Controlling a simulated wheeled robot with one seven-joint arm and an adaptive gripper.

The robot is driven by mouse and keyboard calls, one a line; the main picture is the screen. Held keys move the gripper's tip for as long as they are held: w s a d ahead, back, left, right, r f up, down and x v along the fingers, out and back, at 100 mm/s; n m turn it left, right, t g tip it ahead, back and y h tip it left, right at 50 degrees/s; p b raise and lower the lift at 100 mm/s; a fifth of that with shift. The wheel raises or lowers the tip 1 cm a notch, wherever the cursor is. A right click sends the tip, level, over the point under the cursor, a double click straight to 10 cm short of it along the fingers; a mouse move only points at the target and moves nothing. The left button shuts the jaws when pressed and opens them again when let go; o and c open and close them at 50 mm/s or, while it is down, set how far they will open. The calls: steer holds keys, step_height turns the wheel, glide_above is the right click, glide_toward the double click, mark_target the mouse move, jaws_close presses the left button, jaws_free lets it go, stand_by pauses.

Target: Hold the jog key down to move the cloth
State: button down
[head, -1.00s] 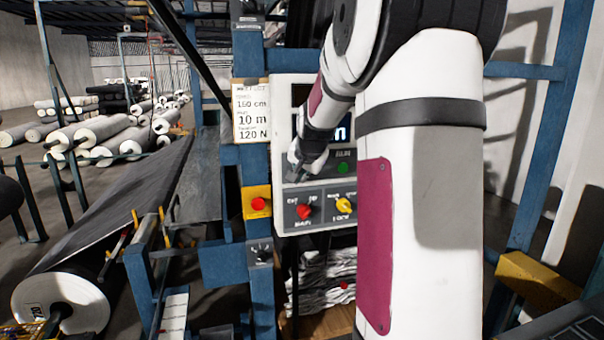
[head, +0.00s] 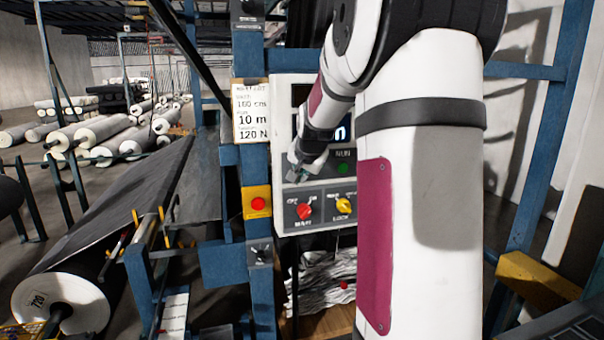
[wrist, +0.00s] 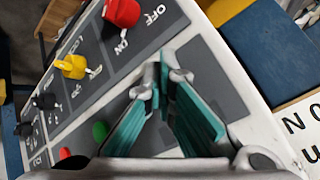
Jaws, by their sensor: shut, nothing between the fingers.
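The control panel (head: 284,225) is a light box with dark grey fields, in the middle of the head view. My gripper (head: 291,174) is at its left part, beside the green RUN button (head: 343,168). In the wrist view my gripper (wrist: 160,80) is shut and empty, its teal fingers meeting at the tips over a dark grey field. I cannot make out the jog key; the fingers may hide it. I cannot tell whether the tips touch the panel. The dark grey cloth (head: 125,205) slopes up from a roll (head: 58,303) at the left.
A red knob (head: 305,210) and a yellow knob (head: 343,205) stick out below my gripper. A red button on a yellow box (head: 257,203) is left of the panel. Blue frame posts stand around it. Crumpled pale fabric (head: 325,285) lies below. My arm hides the panel's right side.

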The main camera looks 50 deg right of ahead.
stand_by(0.4)
steer(key=shift+s+a+p, duration=0.4)
steer(key=shift+s+a, duration=0.05)
steer(key=shift+s, duration=0.25)
steer(key=shift+s+a+p, duration=0.35)
steer(key=shift+s+a, duration=0.1)
steer(key=shift+s, duration=0.25)
steer(key=shift+s+a+p, duration=0.35)
steer(key=shift+s+a, duration=0.05)
steer(key=shift+s, duration=0.35)
steer(key=shift+s+a+p, duration=0.35)
steer(key=shift+s+a, duration=0.1)
steer(key=shift+s, duration=0.25)
